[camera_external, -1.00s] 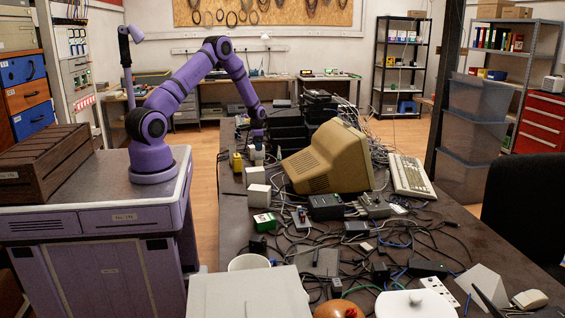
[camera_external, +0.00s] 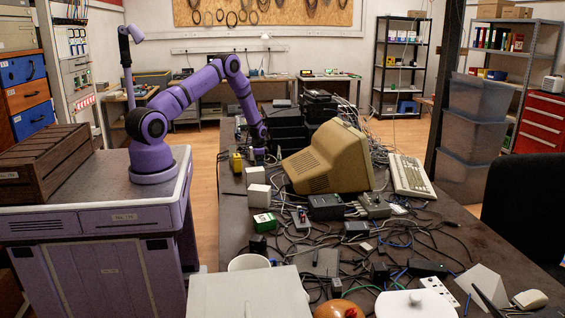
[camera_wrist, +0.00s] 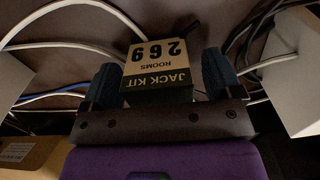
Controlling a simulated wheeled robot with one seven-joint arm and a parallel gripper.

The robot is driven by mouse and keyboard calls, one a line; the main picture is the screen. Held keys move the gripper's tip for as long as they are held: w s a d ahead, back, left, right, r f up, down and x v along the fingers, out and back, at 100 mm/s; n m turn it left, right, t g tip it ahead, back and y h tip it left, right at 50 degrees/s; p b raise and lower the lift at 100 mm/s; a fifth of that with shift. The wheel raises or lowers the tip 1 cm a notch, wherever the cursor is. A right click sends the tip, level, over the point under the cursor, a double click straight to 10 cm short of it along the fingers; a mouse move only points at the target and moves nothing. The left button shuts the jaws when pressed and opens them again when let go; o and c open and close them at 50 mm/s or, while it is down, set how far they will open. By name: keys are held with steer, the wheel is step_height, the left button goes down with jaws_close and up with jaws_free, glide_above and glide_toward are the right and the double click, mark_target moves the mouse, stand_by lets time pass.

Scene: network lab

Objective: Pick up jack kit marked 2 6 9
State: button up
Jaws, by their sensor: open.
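The jack kit (camera_wrist: 160,65) is a small box with a cream and dark green label. In the wrist view its label reads upside down as "JACK KIT", "ROOMS" and "2 6 9". My gripper (camera_wrist: 161,80) is open, with one blue finger on each side of the box. I cannot tell whether the fingers touch it. In the external view my gripper (camera_external: 262,153) is low over the far left part of the dark table, and the jack kit is not clearly seen there.
White boxes (camera_external: 257,193) stand on the near side of my gripper. A yellow object (camera_external: 236,162) is to its left. A beige monitor (camera_external: 325,160) stands to the right. Cables (camera_wrist: 80,48) run around the jack kit. A green and white box (camera_external: 264,223) is nearer the camera.

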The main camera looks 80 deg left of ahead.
steer(key=c, duration=1.1)
steer(key=shift+o, duration=0.2)
steer(key=shift+r, duration=0.15)
